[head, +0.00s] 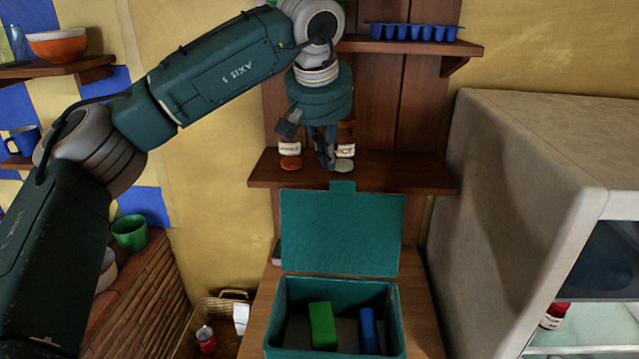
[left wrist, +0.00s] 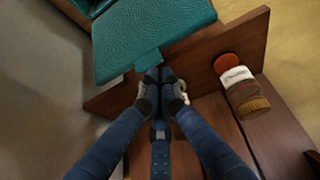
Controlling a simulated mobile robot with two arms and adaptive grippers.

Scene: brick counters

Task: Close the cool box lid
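The cool box (head: 275,318) is a teal box on a wooden surface at the bottom centre of the head view. Its teal lid (head: 340,235) stands open, raised at the back, with a small tab at its top edge. The lid also shows in the left wrist view (left wrist: 150,32). My left gripper (head: 328,166) points down just above the tab, in front of the wooden shelf. In the left wrist view its fingertips (left wrist: 161,76) are together beside the tab; I see nothing held. Contact with the lid is unclear. My right gripper is not in view.
A green block (head: 323,326) and a blue block (head: 369,331) are in the box. A wooden shelf (head: 400,172) with jars (head: 345,150) is close behind my gripper. A large beige appliance (head: 510,190) stands at the right. A basket (head: 225,312) is at lower left.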

